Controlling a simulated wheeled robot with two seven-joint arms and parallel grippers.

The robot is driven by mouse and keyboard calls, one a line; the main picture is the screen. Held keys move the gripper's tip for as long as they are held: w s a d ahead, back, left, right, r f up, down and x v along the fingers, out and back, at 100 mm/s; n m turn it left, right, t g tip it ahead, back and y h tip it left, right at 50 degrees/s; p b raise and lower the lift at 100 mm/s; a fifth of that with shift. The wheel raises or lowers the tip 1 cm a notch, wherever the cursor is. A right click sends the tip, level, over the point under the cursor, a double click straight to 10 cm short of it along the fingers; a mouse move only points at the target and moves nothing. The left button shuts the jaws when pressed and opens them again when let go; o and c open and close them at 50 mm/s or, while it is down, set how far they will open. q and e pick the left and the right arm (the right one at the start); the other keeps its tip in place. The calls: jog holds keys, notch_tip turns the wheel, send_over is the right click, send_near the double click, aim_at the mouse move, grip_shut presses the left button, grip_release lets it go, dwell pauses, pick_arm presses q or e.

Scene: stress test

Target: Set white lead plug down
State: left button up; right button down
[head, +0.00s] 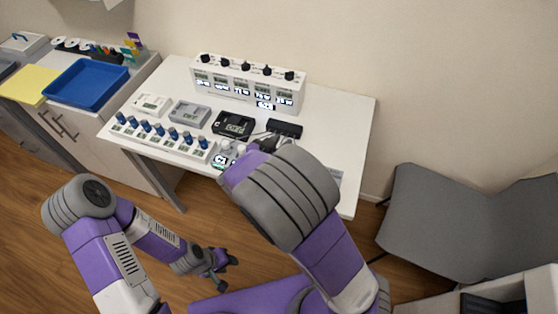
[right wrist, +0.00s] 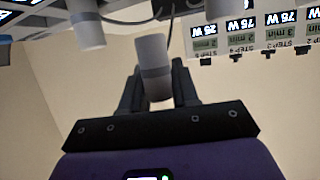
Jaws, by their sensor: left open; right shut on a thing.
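My right gripper (right wrist: 156,88) is shut on a white lead plug (right wrist: 153,60) with a grey band in the right wrist view. Two more white plugs, one at upper left (right wrist: 88,28) and one at the top (right wrist: 218,8), show there near dark cables. In the head view my right gripper (head: 264,144) is over the front right of the white table (head: 345,120), mostly hidden by my own arm; the held plug cannot be made out there. My left gripper (head: 218,276) is open and empty, low in front of the table.
A black device (head: 233,124) and a black box (head: 285,128) stand close to my right gripper. A row of blue-topped pieces (head: 160,130) stands to the left. A white panel with dark knobs (head: 248,84) stands at the back. A grey chair (head: 455,220) is at right.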

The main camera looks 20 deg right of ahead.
notch_tip(320, 180, down, 5)
jog(key=shift+f+b, duration=0.1)
jog(key=shift+b, duration=1.05)
jog(key=shift+f, duration=0.15)
jog(key=c, duration=0.8)
grip_release()
jog(key=shift+c, duration=0.2)
